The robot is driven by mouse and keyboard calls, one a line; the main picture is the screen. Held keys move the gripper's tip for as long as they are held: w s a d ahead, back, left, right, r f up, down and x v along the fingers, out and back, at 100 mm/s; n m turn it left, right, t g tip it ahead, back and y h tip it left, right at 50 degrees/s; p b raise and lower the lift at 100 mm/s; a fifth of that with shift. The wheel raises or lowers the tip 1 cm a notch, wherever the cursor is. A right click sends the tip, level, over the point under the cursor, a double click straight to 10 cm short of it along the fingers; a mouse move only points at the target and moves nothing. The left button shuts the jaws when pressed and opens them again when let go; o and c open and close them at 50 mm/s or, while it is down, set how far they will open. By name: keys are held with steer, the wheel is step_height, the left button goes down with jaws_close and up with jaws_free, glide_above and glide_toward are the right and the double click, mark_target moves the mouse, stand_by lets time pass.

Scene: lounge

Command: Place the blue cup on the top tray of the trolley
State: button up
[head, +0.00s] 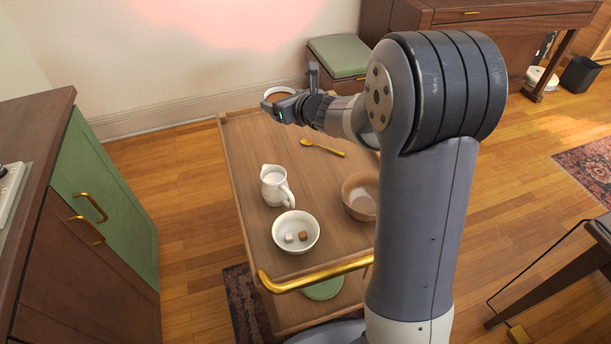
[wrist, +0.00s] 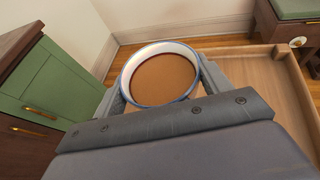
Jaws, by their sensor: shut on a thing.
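The cup (wrist: 162,80) is white inside with a blue rim and holds brown liquid. My gripper (wrist: 160,88) is shut on it, one finger on each side, and the cup looks about upright. In the head view the cup (head: 279,92) shows at the tip of my gripper (head: 283,103), over the far left end of the trolley's top tray (head: 230,150). I cannot tell how high the cup is above the tray. The cup's lower part is hidden by my gripper.
On the tray are a gold spoon (head: 322,147), a white jug (head: 275,187), a white bowl (head: 296,232) with cubes and a brown bowl (head: 359,196), partly hidden by my arm. A gold handle (head: 315,273) spans the near end. A green cabinet (head: 105,195) stands left.

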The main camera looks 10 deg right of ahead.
steer(key=shift+w+a+f+b, duration=0.2)
steer(key=shift+w+a+b, duration=0.1)
steer(key=shift+a, duration=0.15)
steer(key=shift+f, duration=0.3)
steer(key=b, duration=0.4)
glide_above(282, 147)
step_height(282, 147, down, 9)
steer(key=shift+w+f, duration=0.1)
steer(key=shift+f, duration=0.2)
steer(key=o, duration=1.1)
steer(key=shift+c, duration=0.2)
steer(key=shift+r, duration=0.2)
steer(key=p+v, duration=0.1)
steer(key=v, duration=1.1)
